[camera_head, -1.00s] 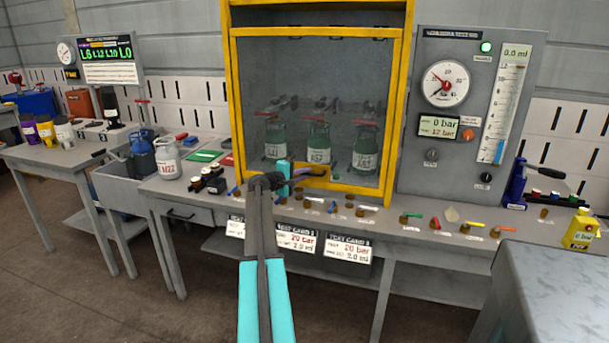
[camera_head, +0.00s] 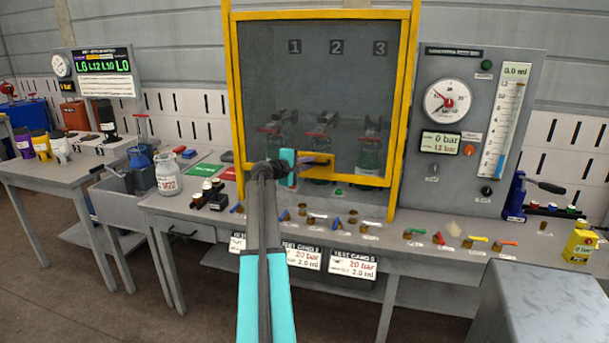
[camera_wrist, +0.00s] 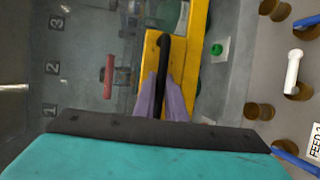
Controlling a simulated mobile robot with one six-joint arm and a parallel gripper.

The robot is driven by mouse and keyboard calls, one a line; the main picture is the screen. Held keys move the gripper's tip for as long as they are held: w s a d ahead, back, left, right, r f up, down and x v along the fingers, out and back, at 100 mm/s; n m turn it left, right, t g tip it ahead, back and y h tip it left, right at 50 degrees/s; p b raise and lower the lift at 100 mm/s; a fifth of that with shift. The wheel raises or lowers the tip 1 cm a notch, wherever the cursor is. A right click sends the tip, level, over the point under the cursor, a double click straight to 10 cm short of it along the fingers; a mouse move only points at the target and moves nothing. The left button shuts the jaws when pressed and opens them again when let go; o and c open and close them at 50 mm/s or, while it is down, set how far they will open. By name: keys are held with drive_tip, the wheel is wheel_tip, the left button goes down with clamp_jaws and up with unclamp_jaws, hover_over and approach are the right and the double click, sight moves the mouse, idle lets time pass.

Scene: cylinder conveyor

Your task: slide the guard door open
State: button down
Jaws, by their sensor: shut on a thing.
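The guard door (camera_head: 345,179) is a clear panel in a yellow frame. It is raised a little, with its lower bar above the bench top. My gripper (camera_head: 312,161) is at the yellow handle plate near the door's lower edge. In the wrist view, the purple fingers of my gripper (camera_wrist: 162,95) are shut around the dark bar handle (camera_wrist: 164,48) on the yellow plate. Gas cylinders (camera_head: 369,155) stand behind the panel, with their lower parts partly hidden by the door bar and plate.
A gauge panel (camera_head: 440,200) stands to the right, beside the yellow guard frame (camera_head: 403,110). A grey box (camera_head: 548,300) fills the lower right.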

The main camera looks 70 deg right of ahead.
drive_tip(key=p, duration=1.2)
approach(318, 49)
drive_tip(key=x, duration=0.5)
drive_tip(key=c, duration=1.8)
unclamp_jaws()
drive_tip(key=shift+a, duration=0.15)
drive_tip(key=b+v, duration=0.3)
drive_tip(key=v, duration=1)
drive_tip(key=shift+w+a+r, duration=0.1)
drive_tip(key=shift+w+a, duration=0.1)
drive_tip(key=shift+a, duration=0.1)
